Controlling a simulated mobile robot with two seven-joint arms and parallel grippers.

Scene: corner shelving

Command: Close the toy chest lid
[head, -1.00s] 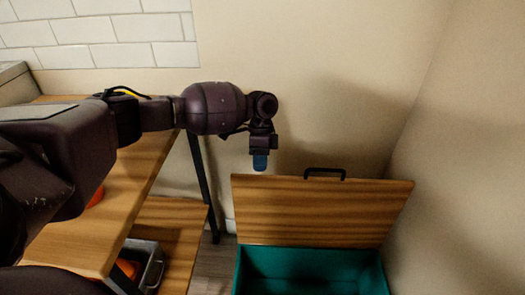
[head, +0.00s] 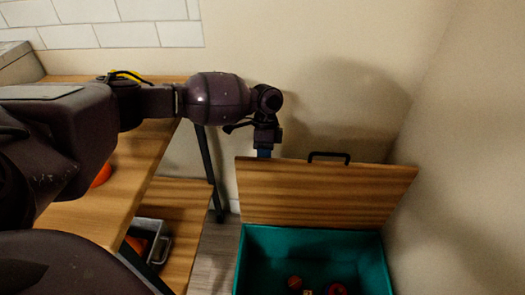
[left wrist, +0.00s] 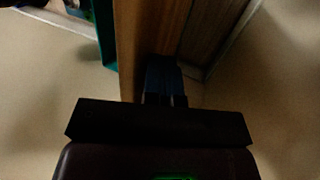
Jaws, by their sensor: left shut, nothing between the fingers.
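The toy chest (head: 258,262) is teal and stands against the wall at the lower right of the head view. Its wooden lid (head: 325,192) stands raised at the back, with a dark handle (head: 329,156) on its top edge. My left gripper (head: 264,153) is shut and empty, pointing down at the lid's top left edge. Its blue fingertips are partly hidden behind the lid. In the left wrist view the fingers (left wrist: 161,75) are close beside the lid's wooden edge (left wrist: 128,50); I cannot tell if they touch. My right gripper is not in view.
A wooden shelf unit (head: 178,205) with a dark leg stands left of the chest, holding a grey bin (head: 155,238) on its lower board. Several small toys (head: 318,288) lie inside the chest. The wall closes off the right side.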

